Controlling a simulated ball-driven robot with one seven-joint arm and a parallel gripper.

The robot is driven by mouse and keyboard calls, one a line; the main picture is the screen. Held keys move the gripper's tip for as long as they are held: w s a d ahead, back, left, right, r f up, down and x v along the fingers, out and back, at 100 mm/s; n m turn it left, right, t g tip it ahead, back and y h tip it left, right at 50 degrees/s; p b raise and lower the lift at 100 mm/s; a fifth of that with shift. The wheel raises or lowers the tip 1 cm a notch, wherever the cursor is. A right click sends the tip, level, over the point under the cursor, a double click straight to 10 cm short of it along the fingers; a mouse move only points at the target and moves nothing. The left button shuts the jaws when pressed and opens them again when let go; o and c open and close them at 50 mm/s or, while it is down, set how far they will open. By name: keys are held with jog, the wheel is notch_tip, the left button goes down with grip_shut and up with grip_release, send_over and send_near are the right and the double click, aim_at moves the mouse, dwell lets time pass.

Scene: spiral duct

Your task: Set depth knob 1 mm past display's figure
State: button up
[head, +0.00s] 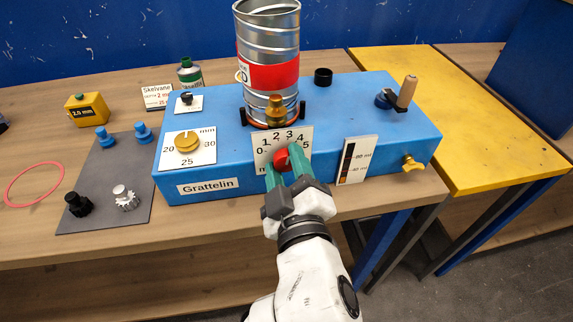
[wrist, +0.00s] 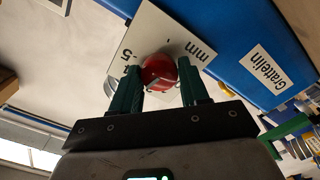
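The red depth knob (head: 282,157) sits on a white dial plate (head: 262,142) marked 0 to 5 mm on the front of the blue machine. My gripper (head: 287,168) reaches it from the front, its two green fingers one on each side. In the wrist view the red knob (wrist: 160,73) lies between the fingertips (wrist: 160,78) with no clear gap, so they look shut on it. The knob's exact pointer setting is too small to read. A yellow box (head: 87,109) with a figure that looks like 2.0 mm stands at the left.
A ribbed metal duct (head: 268,60) with a red band stands on the blue machine (head: 240,185). Nearby are a brass 20–30 mm dial (head: 187,141), a crank (head: 402,93) and a yellow side knob (head: 412,162). A grey mat (head: 95,205) holds loose knobs. The yellow table (head: 470,115) is clear.

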jog(key=c, duration=0.6)
jog(key=shift+m, duration=0.3)
jog(key=o, duration=1.1)
jog(key=shift+b+v, duration=0.7)
jog(key=shift+v, duration=4.75)
